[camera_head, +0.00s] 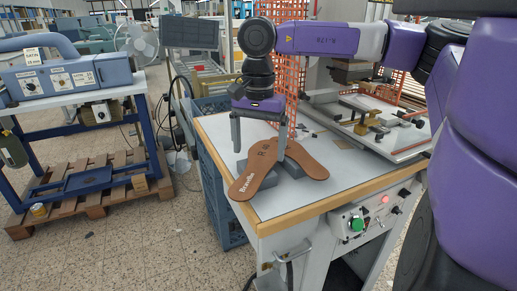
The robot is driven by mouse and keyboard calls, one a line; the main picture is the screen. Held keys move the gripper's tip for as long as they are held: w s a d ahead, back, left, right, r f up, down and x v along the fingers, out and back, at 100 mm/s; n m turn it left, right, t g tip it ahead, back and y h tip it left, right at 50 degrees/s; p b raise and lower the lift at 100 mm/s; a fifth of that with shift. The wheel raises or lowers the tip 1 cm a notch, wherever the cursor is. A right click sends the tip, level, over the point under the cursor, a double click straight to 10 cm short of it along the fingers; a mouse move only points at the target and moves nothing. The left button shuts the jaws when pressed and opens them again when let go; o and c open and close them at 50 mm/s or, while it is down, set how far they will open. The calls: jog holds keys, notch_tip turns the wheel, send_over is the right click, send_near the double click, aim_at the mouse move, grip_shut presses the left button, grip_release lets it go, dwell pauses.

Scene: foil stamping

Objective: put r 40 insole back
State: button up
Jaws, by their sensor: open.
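A brown insole (253,172) with white lettering lies at the front left corner of the worktable (330,190). Dark marking, which may read R 40, shows near its upper end. Another brown insole piece (306,162) lies to the right, angled the other way. Grey blocks (291,168) show between and behind the brown pieces. My gripper (259,154) points down over the lettered insole with its fingers apart, one on each side of the insole's upper part. I cannot tell whether the fingertips touch the insole or the blocks.
A stamping press (368,115) with a flat bed stands at the table's back right. Orange mesh (290,75) rises behind my gripper. A control panel (370,220) is on the table front. A blue crate (222,185) stands left of the table.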

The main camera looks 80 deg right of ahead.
aim_at(259, 164)
notch_tip(259, 164, up, 10)
jog(key=p, duration=0.5)
jog(key=shift+f, duration=0.15)
